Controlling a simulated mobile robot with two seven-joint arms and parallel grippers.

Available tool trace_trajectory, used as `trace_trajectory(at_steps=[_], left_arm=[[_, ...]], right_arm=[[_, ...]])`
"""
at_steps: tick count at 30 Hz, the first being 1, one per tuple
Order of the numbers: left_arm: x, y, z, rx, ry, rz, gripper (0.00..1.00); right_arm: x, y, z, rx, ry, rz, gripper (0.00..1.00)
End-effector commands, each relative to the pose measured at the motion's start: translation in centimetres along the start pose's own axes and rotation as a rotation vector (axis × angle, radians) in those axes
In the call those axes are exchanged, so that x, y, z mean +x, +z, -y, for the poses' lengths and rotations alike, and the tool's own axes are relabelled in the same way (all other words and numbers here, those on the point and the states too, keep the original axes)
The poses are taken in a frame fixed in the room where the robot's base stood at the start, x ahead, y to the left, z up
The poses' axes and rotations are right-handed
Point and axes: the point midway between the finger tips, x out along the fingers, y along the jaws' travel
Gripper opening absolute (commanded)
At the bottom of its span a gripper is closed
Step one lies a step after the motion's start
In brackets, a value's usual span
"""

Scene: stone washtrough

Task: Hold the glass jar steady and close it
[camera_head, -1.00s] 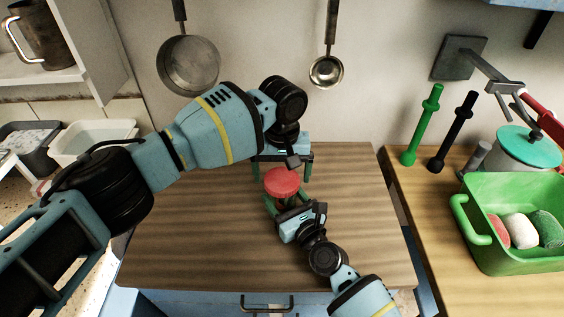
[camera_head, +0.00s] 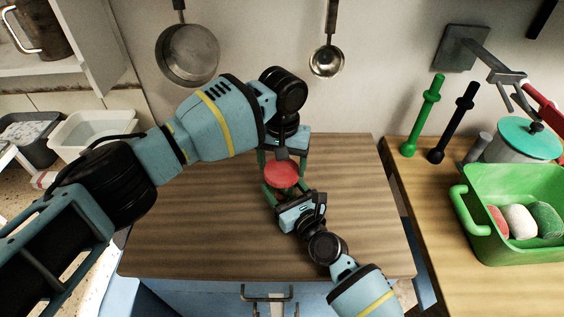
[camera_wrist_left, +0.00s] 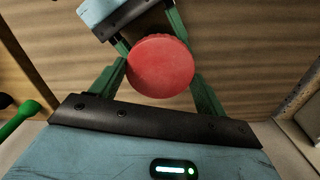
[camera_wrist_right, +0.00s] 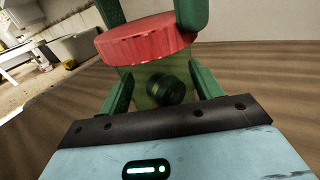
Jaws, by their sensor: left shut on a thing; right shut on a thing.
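The round red lid (camera_head: 281,173) is at the middle of the wooden top, over the glass jar. My left gripper (camera_head: 283,166) reaches it from behind, and its green fingers are shut on the lid (camera_wrist_left: 161,65) from both sides in the left wrist view. In the right wrist view the clear greenish jar (camera_wrist_right: 146,92) stands under the lid (camera_wrist_right: 146,41), between the fingers of my right gripper (camera_wrist_right: 152,78), which is shut on it. A dark round shape shows in or through the glass. I cannot tell whether the lid is screwed down.
The brown wooden top (camera_head: 190,230) is otherwise clear. At the right, a green tub (camera_head: 490,250) with several rolled cloths, a teal-lidded pot (camera_head: 527,140) and green and black upright handles stand on another counter. A pan (camera_head: 188,55) and ladle (camera_head: 326,62) hang behind.

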Motion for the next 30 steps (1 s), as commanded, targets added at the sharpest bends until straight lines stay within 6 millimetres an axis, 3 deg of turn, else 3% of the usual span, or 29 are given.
trace_trajectory(at_steps=[15, 21, 22, 27, 30], left_arm=[[0.12, 0.03, -0.03, 0.812, 0.002, 0.003, 0.49], [0.11, 0.02, -0.01, 0.87, 0.002, 0.002, 0.48], [0.11, 0.02, -0.01, 0.869, 0.002, 0.002, 0.78], [0.11, 0.01, 0.0, 0.868, 0.002, 0.002, 1.0], [0.11, 0.01, 0.0, 0.868, 0.002, 0.002, 1.0]], right_arm=[[-0.02, -0.06, 0.07, 0.001, -0.001, -0.001, 0.01], [-0.02, -0.06, 0.05, 0.001, -0.001, -0.001, 0.01], [-0.02, -0.06, 0.05, 0.001, -0.001, -0.001, 0.01], [-0.02, -0.06, 0.04, 0.001, -0.001, -0.001, 0.01], [-0.02, -0.06, 0.04, 0.001, -0.001, -0.001, 0.01]])
